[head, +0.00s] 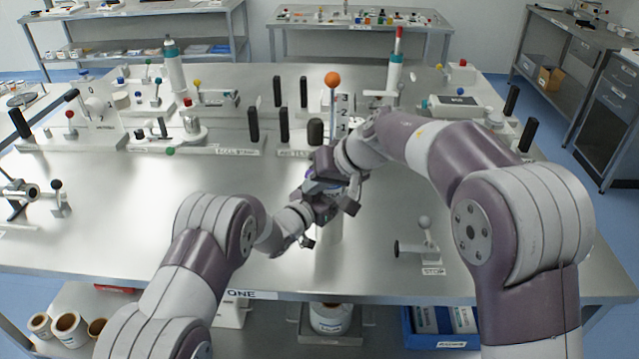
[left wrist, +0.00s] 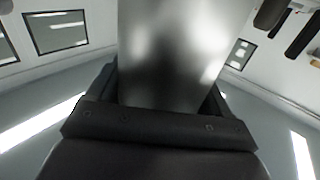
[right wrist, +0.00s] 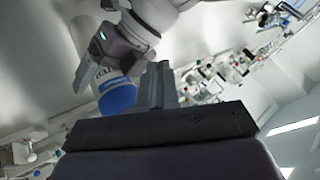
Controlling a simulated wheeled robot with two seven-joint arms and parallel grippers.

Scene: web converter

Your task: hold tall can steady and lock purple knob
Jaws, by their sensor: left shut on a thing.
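The tall can (head: 329,228) stands upright near the front middle of the table, its upper part mostly hidden by my grippers. My left gripper (head: 312,208) is shut around it; in the left wrist view the can's smooth grey body (left wrist: 172,55) fills the space between the fingers. A blue-violet round part, seemingly the purple knob (head: 309,174), shows beside my right gripper; the right wrist view shows a blue round part (right wrist: 118,98) left of the fingers. My right gripper (right wrist: 160,86) has its fingers together with nothing visible between them, close above the left gripper.
A lever with a grey ball and STOP label (head: 426,240) stands to the right. Behind the grippers are an orange-ball lever (head: 332,79), black posts (head: 284,124) and several fixtures. The table's front middle is otherwise clear; a shelf with rolls (head: 70,328) lies below.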

